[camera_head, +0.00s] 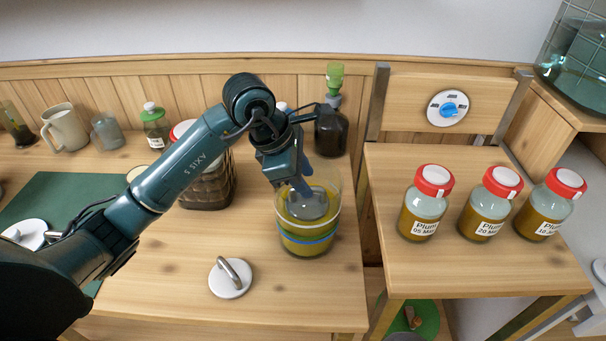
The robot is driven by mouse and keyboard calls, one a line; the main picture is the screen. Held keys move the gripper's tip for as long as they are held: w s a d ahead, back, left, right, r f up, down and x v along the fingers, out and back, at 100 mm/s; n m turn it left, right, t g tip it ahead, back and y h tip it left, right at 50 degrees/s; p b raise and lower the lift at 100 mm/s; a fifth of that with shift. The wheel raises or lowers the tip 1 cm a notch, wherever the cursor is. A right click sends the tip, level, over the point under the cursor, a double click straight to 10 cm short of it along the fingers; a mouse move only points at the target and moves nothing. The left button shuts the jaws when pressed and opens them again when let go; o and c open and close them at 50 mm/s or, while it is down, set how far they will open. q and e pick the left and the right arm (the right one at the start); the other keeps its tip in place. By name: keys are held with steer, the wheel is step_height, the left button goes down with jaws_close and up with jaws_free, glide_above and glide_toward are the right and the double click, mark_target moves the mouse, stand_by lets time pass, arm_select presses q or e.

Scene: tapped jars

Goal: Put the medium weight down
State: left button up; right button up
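A wide glass jar (308,241) stands near the right edge of the wooden worktop, holding yellow-green contents, with a white band and a blue band around it. A grey round weight (309,208) shows inside it, near the top of the contents. My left gripper (303,190) reaches down into the jar from above. Its fingers look closed together on the weight's handle, which they mostly hide. Whether the weight touches the contents is hard to tell. Another white weight (229,280) with a metal handle lies on the worktop in front. My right gripper is not in view.
A white weight (29,233) lies on the green mat (62,192) at left. A dark bottle (331,132) and a red-lidded jar (212,188) stand behind. Several plum jars (423,208) stand on the right-hand table. Bare wood surrounds the front weight.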

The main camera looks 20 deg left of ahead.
arm_select(q)
steer(key=v, duration=1.2)
steer(key=shift+b, duration=0.3)
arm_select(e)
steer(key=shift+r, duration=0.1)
arm_select(q)
steer(key=shift+s, duration=0.1)
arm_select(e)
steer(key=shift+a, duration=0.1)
